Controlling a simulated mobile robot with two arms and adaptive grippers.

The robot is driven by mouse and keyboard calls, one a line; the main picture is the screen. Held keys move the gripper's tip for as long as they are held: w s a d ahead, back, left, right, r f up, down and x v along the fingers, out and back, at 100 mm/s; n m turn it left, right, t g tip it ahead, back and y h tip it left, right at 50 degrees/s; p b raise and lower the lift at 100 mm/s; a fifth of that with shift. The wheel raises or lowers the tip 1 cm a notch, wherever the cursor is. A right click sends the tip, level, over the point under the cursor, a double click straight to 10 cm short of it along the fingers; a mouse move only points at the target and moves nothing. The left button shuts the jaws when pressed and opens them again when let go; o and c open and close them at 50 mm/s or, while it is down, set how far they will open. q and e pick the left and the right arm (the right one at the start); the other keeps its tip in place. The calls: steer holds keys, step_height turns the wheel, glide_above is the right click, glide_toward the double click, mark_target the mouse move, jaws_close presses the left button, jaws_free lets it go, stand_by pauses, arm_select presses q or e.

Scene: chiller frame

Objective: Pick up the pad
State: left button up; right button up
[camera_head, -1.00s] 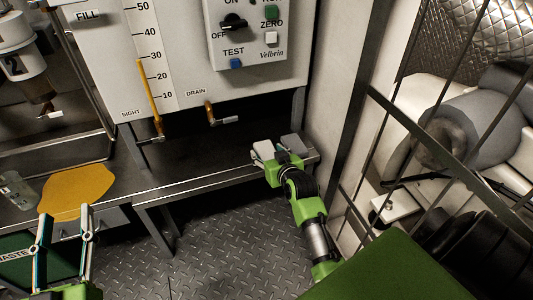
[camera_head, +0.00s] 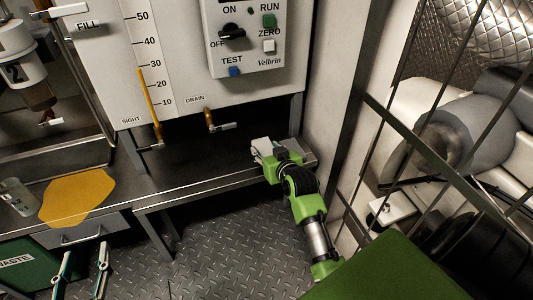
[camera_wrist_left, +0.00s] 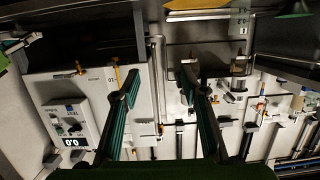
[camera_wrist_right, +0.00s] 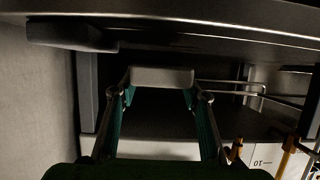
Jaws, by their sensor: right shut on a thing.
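A small light-grey pad (camera_wrist_right: 162,77) sits between the fingertips of my right gripper (camera_wrist_right: 163,92) in the right wrist view. The fingers are shut on its two sides. In the head view my right gripper (camera_head: 268,150) is at the right end of the dark metal bench (camera_head: 200,172), and its fingers partly hide the pad. I cannot tell whether the pad touches the bench. My left gripper (camera_head: 82,270) is open and empty at the lower left, with its fingers (camera_wrist_left: 160,85) apart in the left wrist view.
Another grey block (camera_wrist_right: 70,35) lies near the bench's end. A yellow flat piece (camera_head: 77,197) and a clear container (camera_head: 18,196) are on the left counter. A green waste bin (camera_head: 28,262) stands below. The white panel (camera_head: 185,50) rises behind; a metal frame (camera_head: 415,145) is at right.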

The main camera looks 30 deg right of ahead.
mark_target(266, 151)
step_height(266, 151, up, 6)
steer(key=shift+r+p, duration=0.1)
steer(key=shift+p, duration=1)
arm_select(q)
steer(key=s+a+f+g+y, duration=0.2)
steer(key=s+a+f+g, duration=0.2)
steer(key=s+f+g, duration=0.3)
steer(key=shift+s+f, duration=1)
steer(key=shift+f, duration=1.05)
arm_select(e)
steer(key=shift+r, duration=0.15)
